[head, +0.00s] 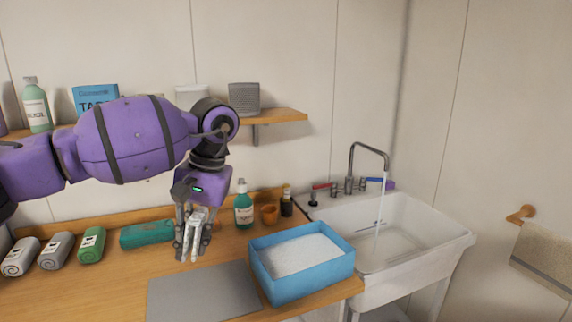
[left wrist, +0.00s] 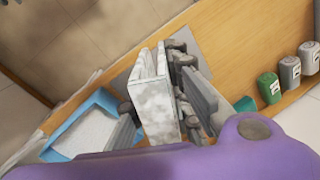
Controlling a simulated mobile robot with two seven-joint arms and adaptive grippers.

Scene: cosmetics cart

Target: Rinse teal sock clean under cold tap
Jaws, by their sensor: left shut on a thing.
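My left gripper (head: 193,252) points down over the wooden counter, shut on a whitish mottled thing (left wrist: 158,108). The left wrist view shows this thing as pale folded layers between the grey fingers; I see no teal on it and cannot tell if it is a foam-covered sock. A teal bundle (head: 145,233) lies on the counter left of the gripper, apart from it. The tap (head: 368,150) stands over the white sink (head: 440,240) at the right, and a thin stream of water (head: 379,215) runs from it. It has a red handle (head: 321,186) and a blue handle (head: 375,180). My right gripper is not in view.
A blue tub (head: 300,285) of white foam stands between gripper and sink. A green bottle (head: 243,212), orange cup (head: 269,214) and dark bottle (head: 286,203) stand behind. Rolled cloths (head: 90,245) lie left; a shelf (head: 275,116) is above.

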